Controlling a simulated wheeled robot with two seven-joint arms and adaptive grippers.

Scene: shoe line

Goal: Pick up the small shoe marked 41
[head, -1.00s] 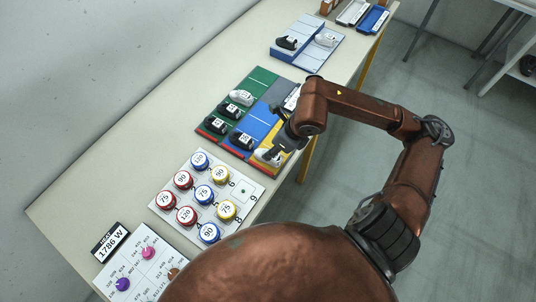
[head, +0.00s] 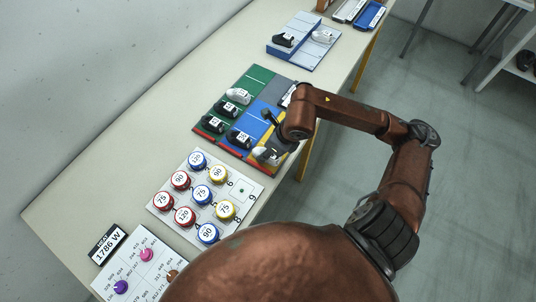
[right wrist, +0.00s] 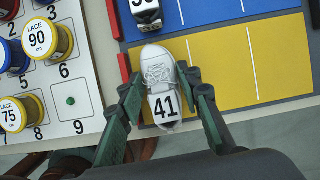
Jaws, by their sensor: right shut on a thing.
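The small white shoe marked 41 (right wrist: 158,72) lies on the yellow section (right wrist: 228,70) of the board in the right wrist view, its toe towards the blue section. My right gripper (right wrist: 160,92) has a finger on each side of the shoe's heel part and is shut on it. In the head view the white shoe (head: 264,155) shows partly, beside my right gripper (head: 275,138), at the board's near corner. My left gripper is not in view.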

